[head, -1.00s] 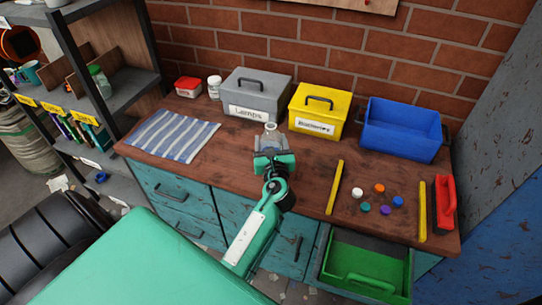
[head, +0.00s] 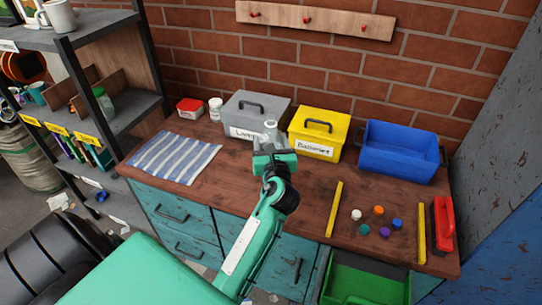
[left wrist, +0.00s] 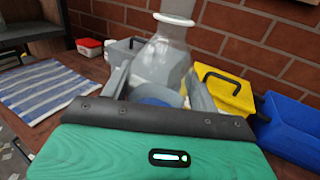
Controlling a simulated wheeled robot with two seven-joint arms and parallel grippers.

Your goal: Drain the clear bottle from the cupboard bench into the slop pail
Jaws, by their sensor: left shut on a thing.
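A clear bottle (head: 271,132) stands out above my left gripper (head: 273,150) in the head view, in front of the grey box. In the left wrist view the bottle (left wrist: 163,55) is upright, with its pale neck at the top. My left gripper (left wrist: 160,92) is shut on the bottle, one finger on each side. The bottle's base is hidden behind the gripper, and I cannot tell how far it is above the bench (head: 225,195). No slop pail can be made out for certain. My right gripper is not in view.
A grey box (head: 240,118), a yellow box (head: 318,150) and a blue bin (head: 385,165) line the back wall. A striped cloth (head: 175,157) lies at left. Yellow sticks, coloured caps and a red-handled tool (head: 442,225) lie at right. An open drawer (head: 365,280) juts out in front.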

